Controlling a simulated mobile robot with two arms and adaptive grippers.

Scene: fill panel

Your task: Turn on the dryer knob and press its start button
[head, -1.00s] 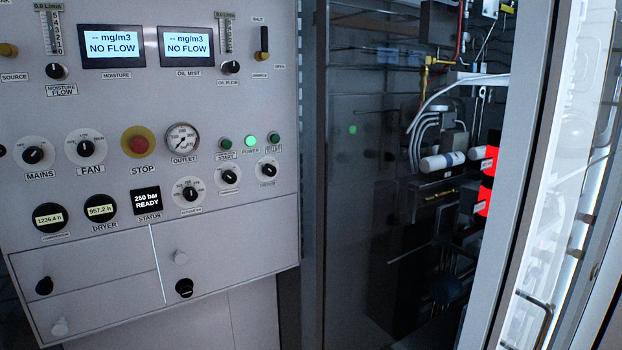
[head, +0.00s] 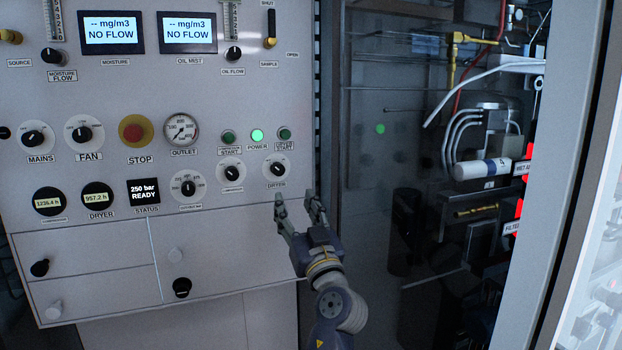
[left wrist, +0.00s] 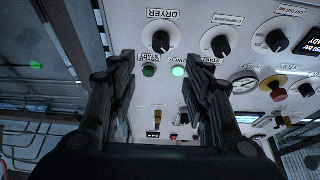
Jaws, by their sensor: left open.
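The dryer knob (head: 277,169) is a black knob on a white round plate at the right end of the panel's lower knob row, labelled DRYER. It also shows in the left wrist view (left wrist: 161,41), upside down. The dryer start button (head: 284,134) is dark green, just above the knob; in the left wrist view it shows as a dark green button (left wrist: 149,71) between the fingers. My left gripper (head: 299,200) is open and empty, just below and right of the knob, apart from it. My right gripper is not in view.
A lit green power light (head: 257,136) and the compressor start button (head: 228,137) sit left of the dryer start button. The compressor knob (head: 232,173) is close on the left. A red stop button (head: 137,132) is further left. A dark glass door (head: 400,230) stands right of the panel.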

